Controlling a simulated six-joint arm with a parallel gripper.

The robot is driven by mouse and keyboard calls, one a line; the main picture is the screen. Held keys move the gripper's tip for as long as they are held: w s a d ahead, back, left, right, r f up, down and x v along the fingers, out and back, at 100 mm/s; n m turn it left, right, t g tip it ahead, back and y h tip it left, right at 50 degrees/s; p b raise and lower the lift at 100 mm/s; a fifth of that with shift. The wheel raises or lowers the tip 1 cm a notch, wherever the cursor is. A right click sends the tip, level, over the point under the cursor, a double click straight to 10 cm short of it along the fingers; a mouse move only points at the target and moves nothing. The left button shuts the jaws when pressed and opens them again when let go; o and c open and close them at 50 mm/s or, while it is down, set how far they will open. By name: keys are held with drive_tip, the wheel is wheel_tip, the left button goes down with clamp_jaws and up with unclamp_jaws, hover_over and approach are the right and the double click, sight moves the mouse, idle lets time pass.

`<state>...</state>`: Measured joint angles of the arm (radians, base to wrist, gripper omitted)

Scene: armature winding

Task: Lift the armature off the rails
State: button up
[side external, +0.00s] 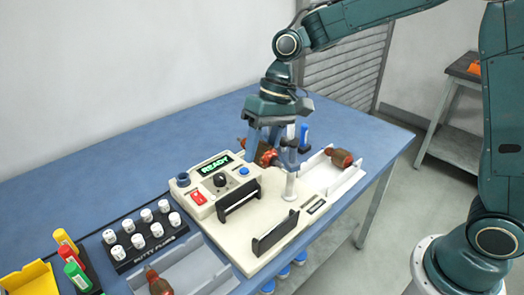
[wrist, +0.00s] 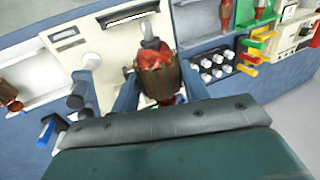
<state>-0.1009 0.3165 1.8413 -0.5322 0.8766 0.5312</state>
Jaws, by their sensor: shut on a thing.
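My gripper (side external: 270,155) points down over the back part of the cream winding machine (side external: 225,223) in the side view. Its fingers are shut on a copper-and-brown armature (side external: 264,154), one finger on each side. In the wrist view the same armature (wrist: 158,79) sits between the blue-grey fingers of my gripper (wrist: 158,92), its red-brown windings facing the machine. Two dark upright plates (side external: 238,198) and (side external: 275,232) stand on the machine's front part, clear of the armature. The fingers partly hide the armature, and I cannot tell whether anything beneath touches it.
A white tray (side external: 342,183) at right holds another armature (side external: 341,157). A grey tray (side external: 190,277) at the front holds one too (side external: 157,284). A pale post (side external: 290,186) stands near my gripper. A black rack (side external: 118,258) of white-capped bottles is at left.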

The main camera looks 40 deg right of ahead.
drive_tip(key=shift+r, duration=1.15)
